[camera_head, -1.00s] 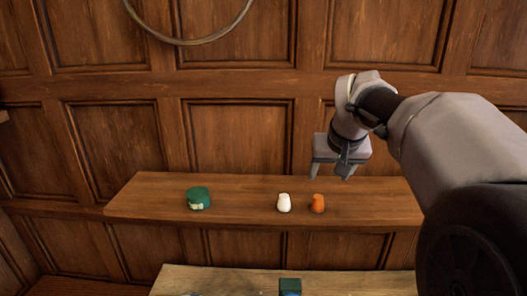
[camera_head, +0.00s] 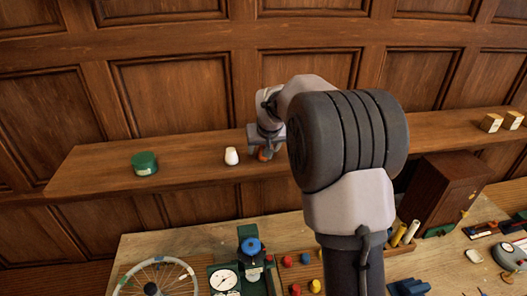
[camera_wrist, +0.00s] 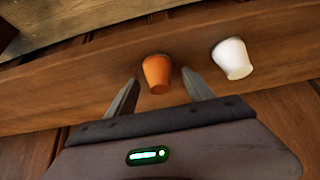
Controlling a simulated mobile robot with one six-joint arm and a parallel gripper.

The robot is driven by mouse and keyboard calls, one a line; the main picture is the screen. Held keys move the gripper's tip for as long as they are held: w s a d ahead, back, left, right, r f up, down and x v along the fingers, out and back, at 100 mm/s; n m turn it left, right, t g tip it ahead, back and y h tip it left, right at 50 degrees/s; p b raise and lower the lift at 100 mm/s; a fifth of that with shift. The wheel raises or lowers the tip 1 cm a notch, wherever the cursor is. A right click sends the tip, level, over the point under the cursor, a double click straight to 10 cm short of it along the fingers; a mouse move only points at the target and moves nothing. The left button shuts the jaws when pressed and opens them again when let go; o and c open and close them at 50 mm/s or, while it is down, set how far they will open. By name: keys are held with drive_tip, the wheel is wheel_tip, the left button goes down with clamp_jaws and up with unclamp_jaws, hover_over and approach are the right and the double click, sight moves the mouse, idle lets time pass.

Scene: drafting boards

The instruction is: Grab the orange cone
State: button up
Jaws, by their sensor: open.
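The orange cone (camera_wrist: 157,72) stands on the wooden shelf (camera_head: 100,173). In the wrist view my gripper (camera_wrist: 160,88) is open, with one finger on each side of the cone's near end, and nothing is gripped. In the head view the cone (camera_head: 264,155) is mostly hidden behind my gripper (camera_head: 266,145), with only a little orange showing. I cannot tell whether the fingers touch it. A white cone-like piece (camera_wrist: 232,57) stands close beside it, just outside the finger; it also shows in the head view (camera_head: 231,156).
A green round tin (camera_head: 144,163) stands at the shelf's left. Two small boxes (camera_head: 491,122) sit at its far right. Below is a workbench with a wheel (camera_head: 158,278), a dial device (camera_head: 226,280) and a brown wooden cabinet (camera_head: 440,190). The shelf between tin and white piece is clear.

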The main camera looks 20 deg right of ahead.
drive_tip(key=shift+s+a+r, duration=0.1)
drive_tip(key=shift+s+r, duration=0.05)
drive_tip(key=shift+s, duration=0.1)
drive_tip(key=shift+c, duration=1.3)
clamp_jaws()
